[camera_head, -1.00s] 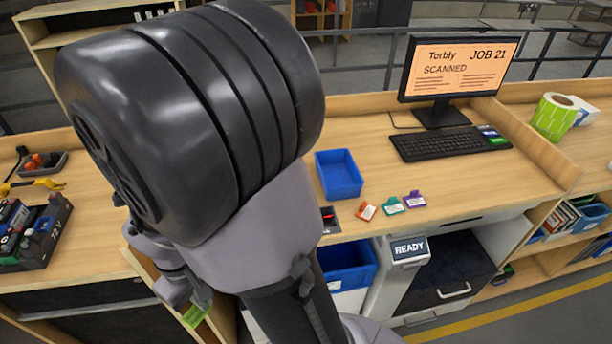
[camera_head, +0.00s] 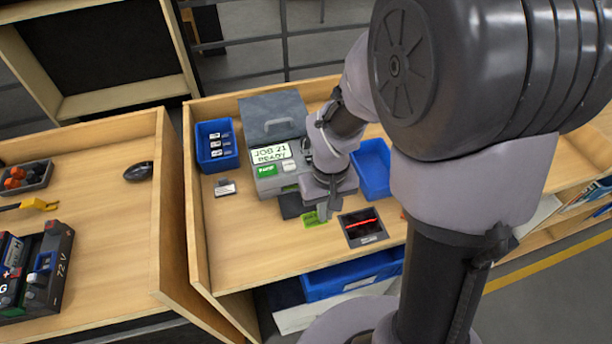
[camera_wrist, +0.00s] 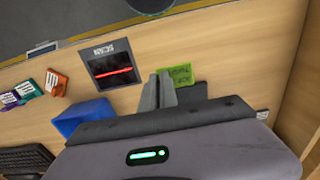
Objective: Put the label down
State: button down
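The label (camera_head: 315,219) is a small lime-green tag with dark print, low over the wooden desk, left of the scan plate. My gripper (camera_head: 322,208) points down at it, with its fingers close together at the label's edge. In the wrist view the label (camera_wrist: 178,75) sticks out to the right of my fingertips (camera_wrist: 162,80), and the fingers look shut on it. The fingers hide part of it. I cannot tell whether the label touches the desk.
A scan plate (camera_head: 363,228) with a red line lies right of the label. A grey printer reading JOB 21 READY (camera_head: 271,157) stands behind. Blue bins (camera_head: 217,146) (camera_head: 373,170) flank it. A small tag holder (camera_head: 225,188) is at left. Bare desk lies in front (camera_head: 245,250).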

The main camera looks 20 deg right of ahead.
jog(key=w, duration=0.2)
jog(key=w+a, duration=0.1)
jog(key=w, duration=0.2)
jog(key=w+f, duration=0.1)
jog(key=w, duration=0.1)
jog(key=shift+w+a, duration=0.35)
jog(key=shift+w, duration=0.05)
jog(key=f, duration=0.1)
jog(key=f+b, duration=0.2)
jog(key=shift+w+f, duration=0.25)
jog(key=shift+f, duration=0.1)
jog(key=shift+r, duration=0.15)
jog(key=c, duration=2.1)
grip_release()
jog(key=shift+f, duration=0.2)
jog(key=o, duration=0.5)
jog(key=shift+c, duration=0.2)
jog(key=shift+r, duration=0.1)
